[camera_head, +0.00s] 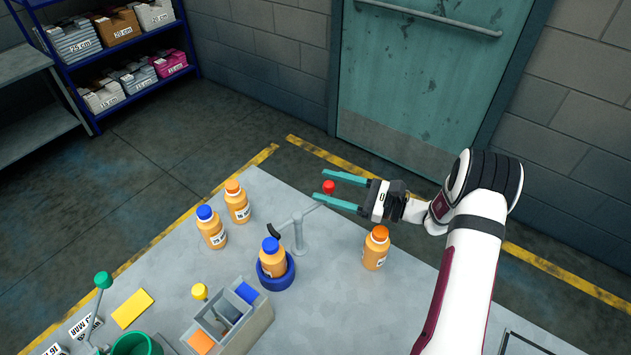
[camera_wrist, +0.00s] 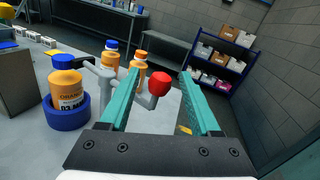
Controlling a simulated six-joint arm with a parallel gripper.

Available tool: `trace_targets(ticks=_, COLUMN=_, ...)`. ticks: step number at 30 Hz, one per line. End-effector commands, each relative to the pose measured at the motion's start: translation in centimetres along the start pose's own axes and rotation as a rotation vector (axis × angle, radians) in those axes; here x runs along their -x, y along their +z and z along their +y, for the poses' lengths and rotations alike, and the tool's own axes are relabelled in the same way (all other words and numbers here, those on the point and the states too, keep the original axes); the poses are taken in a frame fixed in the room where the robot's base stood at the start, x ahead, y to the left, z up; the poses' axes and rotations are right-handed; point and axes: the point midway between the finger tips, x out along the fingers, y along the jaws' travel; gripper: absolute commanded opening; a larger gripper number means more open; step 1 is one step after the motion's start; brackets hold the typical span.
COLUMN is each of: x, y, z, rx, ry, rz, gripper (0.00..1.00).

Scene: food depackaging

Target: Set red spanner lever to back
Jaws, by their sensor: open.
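The red spanner lever ends in a red ball knob (camera_head: 328,187), which also shows in the wrist view (camera_wrist: 159,84). Its thin grey arm joins a grey post (camera_head: 298,236) on the table, with a dark jaw on the post's other side. My gripper (camera_head: 317,175) is open, its two teal fingers on either side of the knob. In the wrist view the fingers (camera_wrist: 160,72) show a gap to the knob on both sides, wider on the right. An orange bottle with a blue cap (camera_head: 272,258) stands in a blue ring holder (camera_head: 277,282) beside the post.
Two orange bottles, one blue-capped (camera_head: 211,230) and one orange-capped (camera_head: 237,203), stand left of the post. Another orange-capped bottle (camera_head: 376,249) stands right of it, near my arm. A grey compartment box (camera_head: 232,328), green lever (camera_head: 103,281) and yellow knob (camera_head: 200,291) are at the front.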

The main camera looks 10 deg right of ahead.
Motion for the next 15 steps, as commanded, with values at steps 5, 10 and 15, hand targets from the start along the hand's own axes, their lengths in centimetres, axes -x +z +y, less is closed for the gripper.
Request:
trace_targets(ticks=5, x=-2.7, y=0.0, z=0.1, rx=0.0, ry=0.002, rz=0.0, gripper=0.64)
trace_targets(ticks=10, x=-3.5, y=0.0, z=0.0, rx=0.0, ry=0.001, rz=0.0, gripper=0.64)
trace_targets(ticks=15, x=-3.5, y=0.0, z=0.0, rx=-0.001, ry=0.001, rz=0.001, gripper=0.64)
